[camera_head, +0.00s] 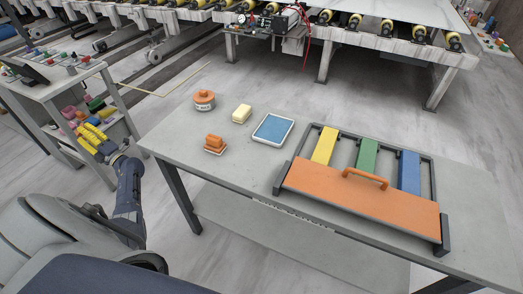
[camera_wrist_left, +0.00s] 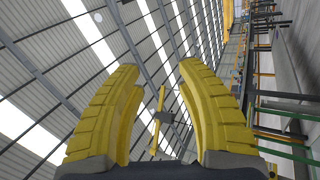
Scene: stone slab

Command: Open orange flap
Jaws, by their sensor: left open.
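The orange flap (camera_head: 350,203) lies flat across the front of a dark frame on the grey table, and looks closed. An orange handle (camera_head: 365,179) arches up near its back edge. Yellow, green and blue bars show in the frame behind the flap. My left gripper (camera_head: 92,138) is off the table's left side, far from the flap, with yellow fingers. In the left wrist view its fingers (camera_wrist_left: 157,112) stand apart with nothing between them, facing the ceiling. My right gripper is not in view.
An orange-topped round container (camera_head: 204,100), a pale yellow block (camera_head: 241,113), a blue-topped tray (camera_head: 291,123) and an orange item on a small plate (camera_head: 214,144) stand on the table's left part. A cluttered side cart (camera_head: 55,85) stands near my left gripper.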

